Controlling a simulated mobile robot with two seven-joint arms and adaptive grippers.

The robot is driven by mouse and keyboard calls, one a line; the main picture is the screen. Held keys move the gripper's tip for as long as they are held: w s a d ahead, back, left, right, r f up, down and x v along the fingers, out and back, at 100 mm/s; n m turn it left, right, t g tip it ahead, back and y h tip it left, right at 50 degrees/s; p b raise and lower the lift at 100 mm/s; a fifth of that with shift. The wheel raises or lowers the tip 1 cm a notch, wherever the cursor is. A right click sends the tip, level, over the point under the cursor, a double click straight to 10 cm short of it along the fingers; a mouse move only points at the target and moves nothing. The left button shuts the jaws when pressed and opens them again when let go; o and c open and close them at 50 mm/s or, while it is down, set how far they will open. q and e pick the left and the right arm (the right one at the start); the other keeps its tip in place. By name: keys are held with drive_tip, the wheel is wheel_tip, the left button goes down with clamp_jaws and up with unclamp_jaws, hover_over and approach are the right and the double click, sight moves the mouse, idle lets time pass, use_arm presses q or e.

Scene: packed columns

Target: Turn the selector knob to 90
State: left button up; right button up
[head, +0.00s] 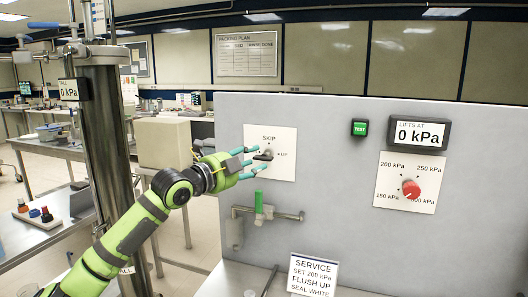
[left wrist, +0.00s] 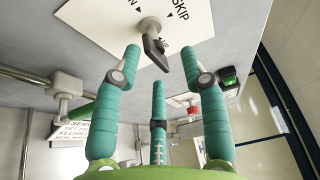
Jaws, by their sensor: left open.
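My left gripper (head: 250,161) has green and teal fingers, spread open close in front of the knob. In the left wrist view my left gripper (left wrist: 160,60) shows its fingers around the lever with gaps; contact is not visible. My right gripper is out of view.
A red knob (head: 411,188) with kPa marks and a display (head: 419,133) reading 0 kPa are at the panel's right. A green TEST button (head: 359,128) is between. A green-handled valve (head: 259,202) and pipe are below the plate. A service sign (head: 313,276) stands lower.

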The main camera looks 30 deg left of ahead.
sight(260, 158)
use_arm(q)
drive_tip(key=w, duration=0.1)
drive_tip(key=w+p, duration=0.1)
drive_tip(key=w, duration=0.1)
drive_tip(key=shift+d, duration=0.3)
drive_tip(key=shift+w+f, duration=0.2)
drive_tip(key=shift+w, duration=0.45)
clamp_jaws()
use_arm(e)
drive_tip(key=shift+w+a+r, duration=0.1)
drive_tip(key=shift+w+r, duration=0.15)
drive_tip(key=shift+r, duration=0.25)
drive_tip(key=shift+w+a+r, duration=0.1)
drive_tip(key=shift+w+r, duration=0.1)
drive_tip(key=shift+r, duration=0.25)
